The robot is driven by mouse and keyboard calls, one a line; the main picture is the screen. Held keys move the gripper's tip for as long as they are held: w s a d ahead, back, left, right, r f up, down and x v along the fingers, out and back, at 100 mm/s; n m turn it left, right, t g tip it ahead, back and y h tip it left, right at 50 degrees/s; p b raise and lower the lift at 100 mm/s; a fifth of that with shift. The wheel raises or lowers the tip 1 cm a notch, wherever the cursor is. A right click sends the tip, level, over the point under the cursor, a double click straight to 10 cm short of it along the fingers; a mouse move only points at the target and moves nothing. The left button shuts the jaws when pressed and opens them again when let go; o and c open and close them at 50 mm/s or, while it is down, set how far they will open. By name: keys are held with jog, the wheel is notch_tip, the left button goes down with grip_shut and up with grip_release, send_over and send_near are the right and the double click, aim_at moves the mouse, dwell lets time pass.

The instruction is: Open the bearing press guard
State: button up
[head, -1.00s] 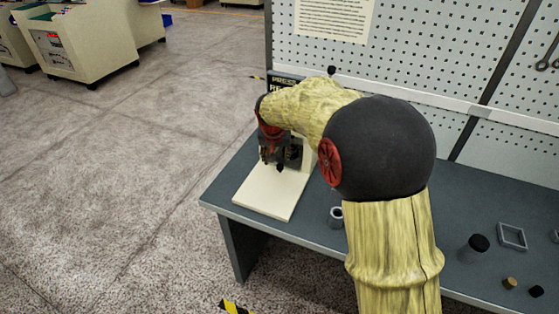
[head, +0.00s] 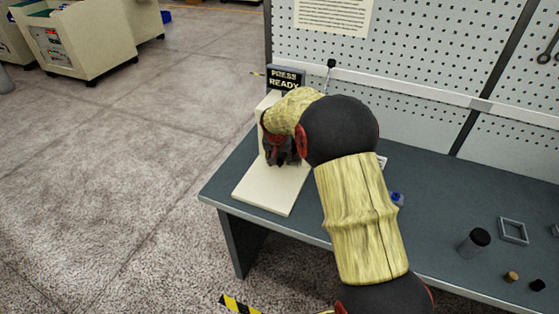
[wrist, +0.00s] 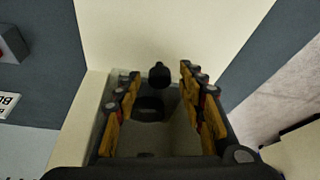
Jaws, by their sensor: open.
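The bearing press stands at the left end of the bench, with a cream base plate (head: 268,193) and a "PRESS READY" sign (head: 286,77) above it. In the wrist view its cream base (wrist: 175,30) fills the top. My gripper (head: 283,162) points down over the press, its fingers apart. In the wrist view, a black knob (wrist: 159,75) shows between the fingertips of my gripper (wrist: 161,76); I cannot tell whether they touch it. A greyish see-through panel, seemingly the guard (wrist: 172,125), lies behind the fingers. My arm hides most of the press in the head view.
The dark bench (head: 440,215) carries a black-topped cylinder (head: 474,242), a square frame (head: 513,230) and small parts on the right. A pegboard (head: 400,60) rises behind. Open floor lies left of the bench.

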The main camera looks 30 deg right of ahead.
jog(key=c, duration=0.3)
grip_shut()
dwell(0.6)
